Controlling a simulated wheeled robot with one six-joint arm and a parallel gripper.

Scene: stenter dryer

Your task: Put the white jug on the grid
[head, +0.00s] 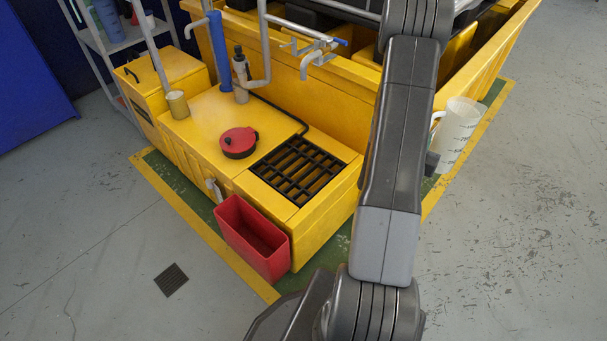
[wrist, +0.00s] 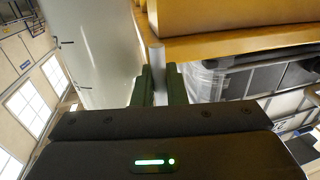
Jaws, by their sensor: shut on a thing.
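The white jug (head: 457,130) is translucent with measuring marks and shows in the head view right of my arm. It is held in the air beside the yellow machine, close to upright with a slight tilt. My gripper (wrist: 159,85) is shut on it in the wrist view, with a narrow pale part between the two green fingers. In the head view my arm hides most of the gripper. The grid (head: 297,169) is a black grate set in the yellow machine top, left of my arm, with nothing on it.
A red bin (head: 253,238) hangs on the machine's front. Pipes and a tap (head: 318,58) rise behind the grid. Open grey floor (head: 520,220) lies to the right.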

